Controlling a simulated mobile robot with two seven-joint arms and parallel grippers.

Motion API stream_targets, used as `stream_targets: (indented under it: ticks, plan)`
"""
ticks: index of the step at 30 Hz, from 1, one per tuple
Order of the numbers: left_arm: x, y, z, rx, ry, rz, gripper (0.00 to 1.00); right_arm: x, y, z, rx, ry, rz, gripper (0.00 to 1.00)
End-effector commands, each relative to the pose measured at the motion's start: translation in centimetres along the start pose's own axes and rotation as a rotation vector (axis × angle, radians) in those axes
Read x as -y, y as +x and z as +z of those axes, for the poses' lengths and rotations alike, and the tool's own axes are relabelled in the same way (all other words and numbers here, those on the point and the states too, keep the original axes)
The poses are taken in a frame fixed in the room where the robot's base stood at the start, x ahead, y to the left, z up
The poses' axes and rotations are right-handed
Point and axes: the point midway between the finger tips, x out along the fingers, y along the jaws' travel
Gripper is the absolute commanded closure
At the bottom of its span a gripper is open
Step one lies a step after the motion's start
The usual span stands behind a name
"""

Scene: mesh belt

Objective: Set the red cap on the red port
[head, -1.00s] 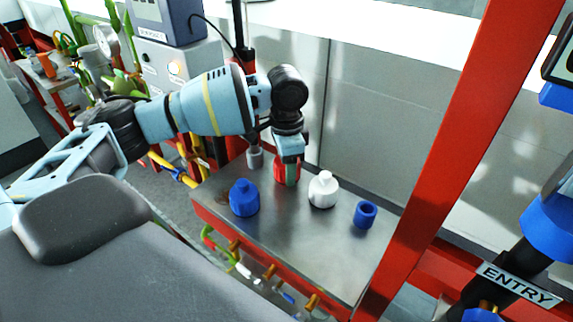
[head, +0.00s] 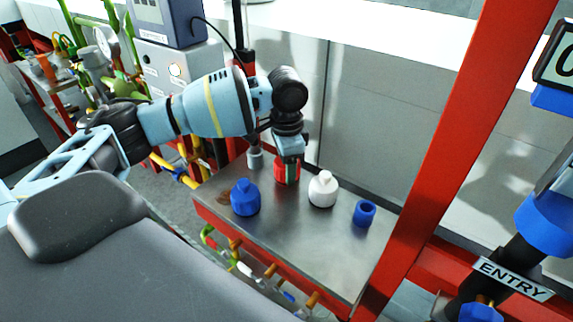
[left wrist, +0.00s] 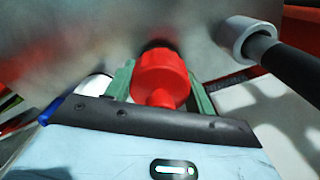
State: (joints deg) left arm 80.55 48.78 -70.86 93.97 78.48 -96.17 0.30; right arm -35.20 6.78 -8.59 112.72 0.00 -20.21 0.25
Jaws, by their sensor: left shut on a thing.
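The red cap (head: 287,172) is a short ribbed cylinder with a narrower knob, at the back of the metal shelf. My left gripper (head: 289,163) comes down over it from above and is shut on it. In the left wrist view the red cap (left wrist: 160,78) sits between the two green fingers of the left gripper (left wrist: 162,88), its knob toward the palm. I cannot tell whether the cap touches the shelf. I cannot make out a red port in these views. My right gripper is not in view.
A grey-tipped rod (head: 254,158) is close left of the red cap. A red post (head: 455,150) and an ENTRY sign (head: 512,278) stand at right.

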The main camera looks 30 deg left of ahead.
Motion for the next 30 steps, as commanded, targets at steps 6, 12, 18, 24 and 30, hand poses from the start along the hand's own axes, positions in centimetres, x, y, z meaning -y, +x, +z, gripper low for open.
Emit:
stream_targets:
  ticks: [6, 12, 18, 24, 30]
  plan:
    - [0.0, 0.3, 0.0, 0.0, 0.0, 0.0, 0.69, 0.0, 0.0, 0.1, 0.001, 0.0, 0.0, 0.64]
    - [0.0, 0.7, 0.0, 0.0, 0.0, 0.0, 0.69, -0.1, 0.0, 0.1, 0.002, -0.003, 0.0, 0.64]
    - [0.0, 1.0, 0.0, 0.0, 0.0, 0.0, 0.69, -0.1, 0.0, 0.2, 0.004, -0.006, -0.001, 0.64]
    - [0.0, 1.3, 0.0, -0.001, 0.0, 0.0, 0.42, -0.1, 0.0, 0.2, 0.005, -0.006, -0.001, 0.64]
    - [0.0, 1.3, 0.0, -0.001, 0.0, 0.0, 0.37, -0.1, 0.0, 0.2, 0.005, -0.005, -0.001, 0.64]
